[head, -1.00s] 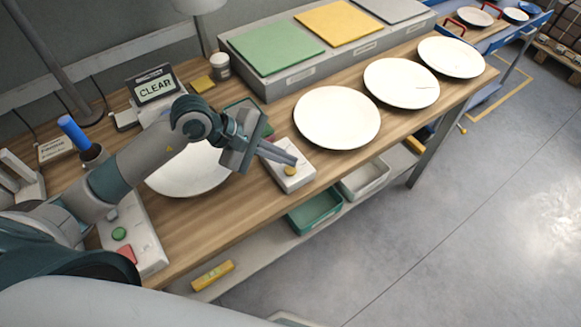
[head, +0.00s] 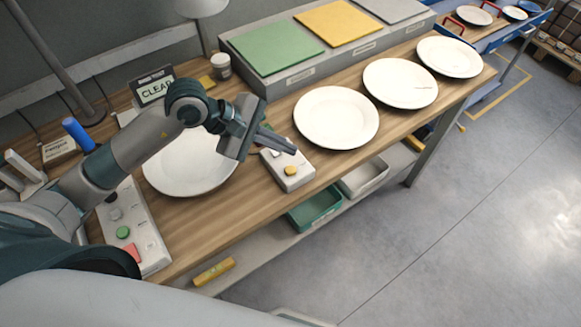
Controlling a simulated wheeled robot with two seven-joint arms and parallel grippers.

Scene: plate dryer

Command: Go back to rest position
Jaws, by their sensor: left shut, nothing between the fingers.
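My left gripper (head: 283,144) is shut and empty. It hangs over the workbench (head: 215,220), above the back edge of a small white box with a yellow button (head: 290,172). My left arm reaches in from the left over a white plate (head: 180,170) on the bench and partly hides it. My right gripper is not in view.
Three white plates (head: 336,118) lie in a row to the right. Green, yellow and grey panels (head: 270,45) sit on a long box behind. A CLEAR display (head: 155,88) and a button panel (head: 135,230) stand at left. Open floor (head: 470,220) lies at right.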

